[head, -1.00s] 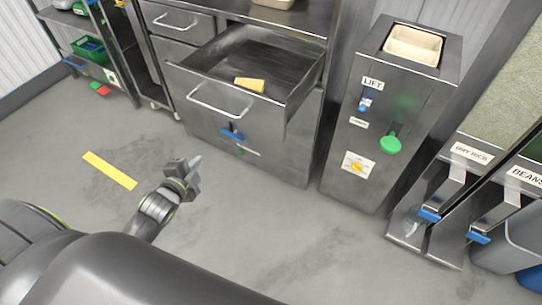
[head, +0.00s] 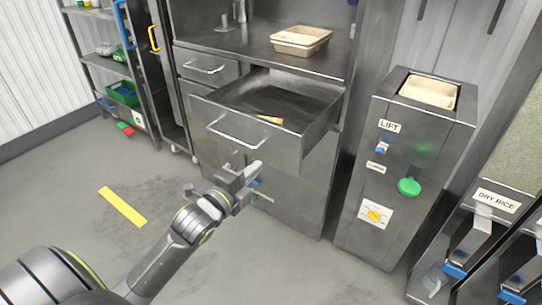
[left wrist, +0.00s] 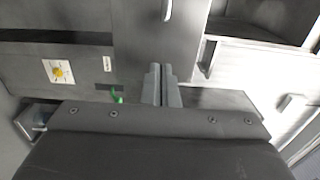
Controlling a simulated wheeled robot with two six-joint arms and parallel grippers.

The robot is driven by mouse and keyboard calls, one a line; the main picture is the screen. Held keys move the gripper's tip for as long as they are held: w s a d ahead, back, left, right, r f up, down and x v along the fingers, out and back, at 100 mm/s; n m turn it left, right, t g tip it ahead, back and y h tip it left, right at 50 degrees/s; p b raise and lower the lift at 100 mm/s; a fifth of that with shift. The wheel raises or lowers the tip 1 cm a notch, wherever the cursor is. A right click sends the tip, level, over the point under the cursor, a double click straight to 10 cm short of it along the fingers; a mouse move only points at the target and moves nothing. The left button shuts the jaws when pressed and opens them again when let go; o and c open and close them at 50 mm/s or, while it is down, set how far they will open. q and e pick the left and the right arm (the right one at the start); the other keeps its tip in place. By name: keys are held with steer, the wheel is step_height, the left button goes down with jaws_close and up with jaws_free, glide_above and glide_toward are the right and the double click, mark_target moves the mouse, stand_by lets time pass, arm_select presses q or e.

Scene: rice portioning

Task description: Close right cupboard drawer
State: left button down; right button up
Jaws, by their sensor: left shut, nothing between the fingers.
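The right cupboard drawer (head: 245,136) stands pulled out in the head view, with a long bar handle (head: 237,132) on its front. My left gripper (head: 252,169) is shut and empty, low in front of the cupboard, just below the drawer front in the picture. I cannot tell whether it touches anything. In the left wrist view its closed fingers (left wrist: 162,75) point toward grey metal panels. My right gripper is not in view.
A lift unit (head: 383,160) with a green knob stands right of the cupboard. A smaller closed drawer (head: 207,70) is at the left. Food trays (head: 300,36) sit on the counter. A shelf rack (head: 110,70) stands at far left. The floor around the yellow strip (head: 122,206) is clear.

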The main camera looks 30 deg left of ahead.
mark_target(277, 148)
arm_select(q)
steer(key=w, duration=0.6)
steer(key=shift+w+d, duration=0.25)
steer(key=shift+w, duration=0.45)
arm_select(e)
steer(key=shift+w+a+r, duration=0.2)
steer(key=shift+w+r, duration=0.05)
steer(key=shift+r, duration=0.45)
arm_select(q)
steer(key=shift+w, duration=0.1)
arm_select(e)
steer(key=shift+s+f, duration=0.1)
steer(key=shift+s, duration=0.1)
